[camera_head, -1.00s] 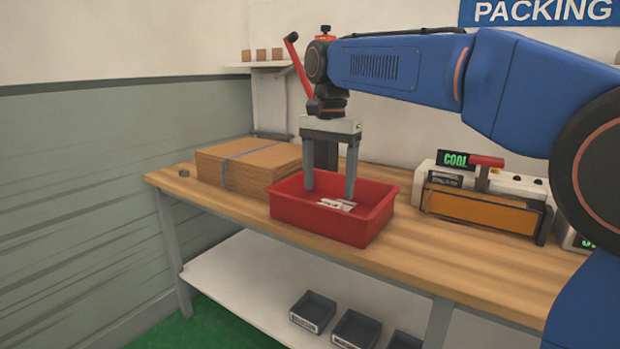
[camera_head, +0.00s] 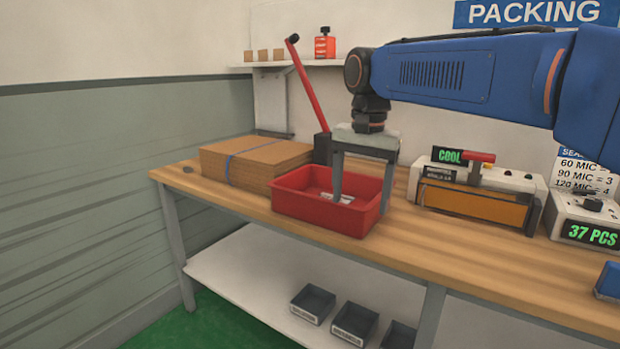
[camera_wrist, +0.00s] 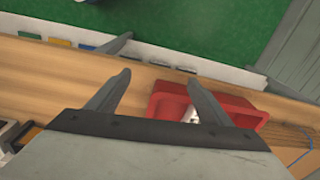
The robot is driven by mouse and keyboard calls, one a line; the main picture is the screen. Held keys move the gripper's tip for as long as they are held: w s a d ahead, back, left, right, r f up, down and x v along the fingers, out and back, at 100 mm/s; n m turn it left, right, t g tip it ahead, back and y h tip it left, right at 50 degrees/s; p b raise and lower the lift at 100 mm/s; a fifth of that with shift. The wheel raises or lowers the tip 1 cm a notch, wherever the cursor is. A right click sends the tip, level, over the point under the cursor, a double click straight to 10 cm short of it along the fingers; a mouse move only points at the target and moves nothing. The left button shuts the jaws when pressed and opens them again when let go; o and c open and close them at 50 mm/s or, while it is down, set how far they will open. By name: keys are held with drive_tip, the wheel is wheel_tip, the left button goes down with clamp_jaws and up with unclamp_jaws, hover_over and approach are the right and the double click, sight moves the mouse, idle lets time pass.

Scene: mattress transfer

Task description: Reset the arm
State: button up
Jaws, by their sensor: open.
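My gripper (camera_head: 361,200) is open, with its two fingers pointing down over the right part of the red bin. Nothing shows between the fingers. The red bin (camera_head: 322,218) stands on the wooden bench and holds a few small white and grey pieces (camera_head: 338,198). In the wrist view my gripper (camera_wrist: 160,92) has its fingers spread, with the red bin (camera_wrist: 236,107) beside and beyond one of them. Exact finger height above the bin is hard to tell.
The wooden bench (camera_head: 440,240) carries a strapped cardboard stack (camera_head: 255,163) at left, a red-handled lever (camera_head: 308,90) behind, a sealer marked COOL (camera_head: 480,195) and a scale reading 37 PCS (camera_head: 590,220) at right. Dark trays (camera_head: 313,305) sit on the lower shelf.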

drive_tip(key=s+d+f+n+t, duration=0.2)
drive_tip(key=s+d+f, duration=0.7)
drive_tip(key=s, duration=0.3)
drive_tip(key=s+d+f+n+t, duration=0.2)
drive_tip(key=s+d+f+n, duration=0.1)
drive_tip(key=s+d+f, duration=0.6)
drive_tip(key=s+f, duration=0.3)
drive_tip(key=shift+f, duration=0.15)
drive_tip(key=shift+s+d, duration=0.1)
